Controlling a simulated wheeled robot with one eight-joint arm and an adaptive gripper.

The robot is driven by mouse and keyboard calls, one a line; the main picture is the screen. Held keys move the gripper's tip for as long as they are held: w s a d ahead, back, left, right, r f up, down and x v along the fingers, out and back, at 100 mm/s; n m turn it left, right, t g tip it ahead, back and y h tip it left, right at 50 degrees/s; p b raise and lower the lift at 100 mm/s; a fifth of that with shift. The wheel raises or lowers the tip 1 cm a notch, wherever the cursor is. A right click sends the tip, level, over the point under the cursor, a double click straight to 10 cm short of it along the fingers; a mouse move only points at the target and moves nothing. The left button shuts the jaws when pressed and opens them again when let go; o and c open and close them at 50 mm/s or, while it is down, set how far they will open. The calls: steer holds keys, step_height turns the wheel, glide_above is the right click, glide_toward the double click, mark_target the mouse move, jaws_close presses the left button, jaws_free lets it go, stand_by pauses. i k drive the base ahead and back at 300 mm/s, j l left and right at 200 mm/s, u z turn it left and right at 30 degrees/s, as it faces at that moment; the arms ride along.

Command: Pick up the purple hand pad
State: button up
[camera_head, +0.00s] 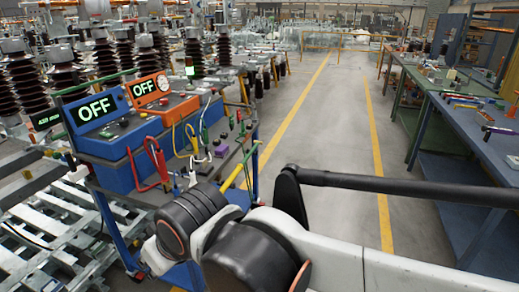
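A small purple block (221,150), which looks like the purple hand pad, sits on the grey top of the test cart (172,150), near its right end. Cables and small coloured fittings stand close around it. Its fine shape is too small to tell. My arm crosses the lower part of the view, in front of the cart and to the right of it. My gripper is out of view, so its opening and anything in it cannot be seen.
A blue unit (100,125) and an orange unit (155,97), both showing OFF, stand on the cart with red and yellow leads. Ribbed insulators rise behind. A blue workbench (470,135) with tools stands at right. The marked aisle (318,130) between is clear.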

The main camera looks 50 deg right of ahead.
mark_target(223, 150)
steer(key=z, duration=1.25)
steer(key=u, duration=1.2)
steer(key=i+l+z, duration=0.2)
steer(key=l, duration=0.5)
steer(key=i+l+z, duration=0.25)
steer(key=i+l, duration=0.2)
steer(key=l, duration=0.2)
steer(key=i+l+z, duration=0.2)
steer(key=i+l, duration=0.2)
steer(key=l, duration=0.15)
steer(key=i+l+z, duration=0.2)
steer(key=i+l, duration=0.2)
steer(key=i+l+z, duration=0.2)
